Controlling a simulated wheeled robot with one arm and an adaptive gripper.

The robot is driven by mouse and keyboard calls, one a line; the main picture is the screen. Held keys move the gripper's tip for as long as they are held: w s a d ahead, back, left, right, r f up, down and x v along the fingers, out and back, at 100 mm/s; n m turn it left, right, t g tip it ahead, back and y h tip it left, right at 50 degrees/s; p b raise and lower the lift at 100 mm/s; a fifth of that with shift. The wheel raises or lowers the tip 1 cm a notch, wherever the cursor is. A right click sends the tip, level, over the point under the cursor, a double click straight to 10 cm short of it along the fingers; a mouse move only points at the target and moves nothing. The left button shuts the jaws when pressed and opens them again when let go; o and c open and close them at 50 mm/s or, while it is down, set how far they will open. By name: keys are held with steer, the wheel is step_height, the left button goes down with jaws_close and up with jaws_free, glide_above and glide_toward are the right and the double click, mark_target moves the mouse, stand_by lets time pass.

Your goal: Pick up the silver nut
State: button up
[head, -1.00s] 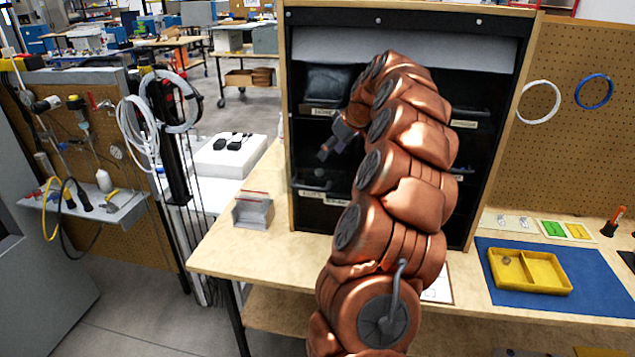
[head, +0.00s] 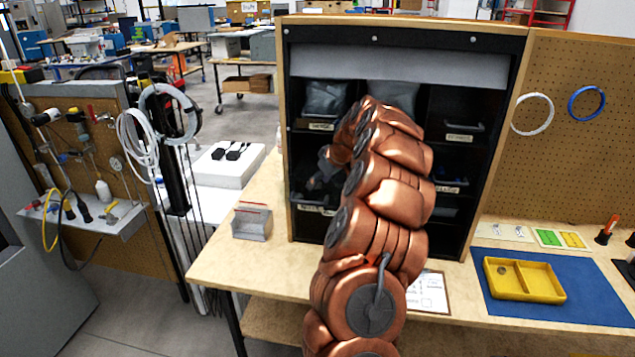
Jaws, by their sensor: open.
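My gripper (head: 318,180) is a small dark shape at the left side of the black shelf cabinet (head: 340,62), in front of or inside a left-hand lower compartment. Its fingers are open, and their tips are hard to make out against the dark interior. I cannot make out a silver nut near the gripper; the compartment's contents are too dark to tell. A tiny round greyish piece (head: 502,268) lies in the left part of the yellow tray (head: 530,296) at the right; it is too small to say whether it is a nut.
My copper arm hides the cabinet's middle. Dark bins (head: 325,98) sit in its compartments. The yellow tray rests on a blue mat (head: 602,285). The cabinet's wooden side panels flank the opening.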

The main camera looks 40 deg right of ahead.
jaws_close()
stand_by(0.4)
steer(key=shift+r+b, duration=0.15)
steer(key=shift+b, duration=0.15)
